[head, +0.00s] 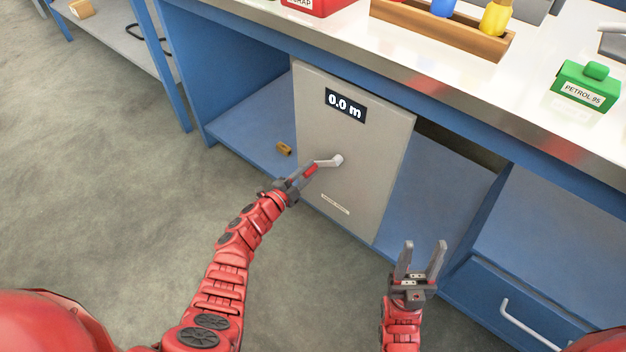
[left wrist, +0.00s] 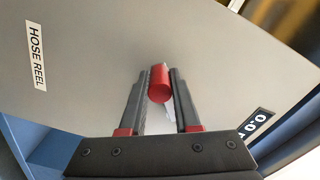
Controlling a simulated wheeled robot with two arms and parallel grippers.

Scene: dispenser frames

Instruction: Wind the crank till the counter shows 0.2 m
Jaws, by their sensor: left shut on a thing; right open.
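The hose reel is a grey panel (head: 370,140) set in the blue bench front. Its counter (head: 345,106) reads 0.0 m in white on black. The crank (head: 328,162) has a light grey arm reaching left from its hub and a red handle. My left gripper (head: 303,175) is shut on the red handle. In the left wrist view the red handle (left wrist: 159,84) sits between the two fingers of my left gripper (left wrist: 160,95), and the HOSE REEL label (left wrist: 36,55) and part of the counter (left wrist: 256,124) show. My right gripper (head: 425,248) is open and empty, in front of the bench.
A small brown block (head: 284,149) lies on the blue shelf left of the panel. On the bench top are a red SCRAP box (head: 318,5), a wooden tray (head: 440,32) with bottles and a green PETROL 95 can (head: 586,88). A blue drawer (head: 520,310) is at lower right.

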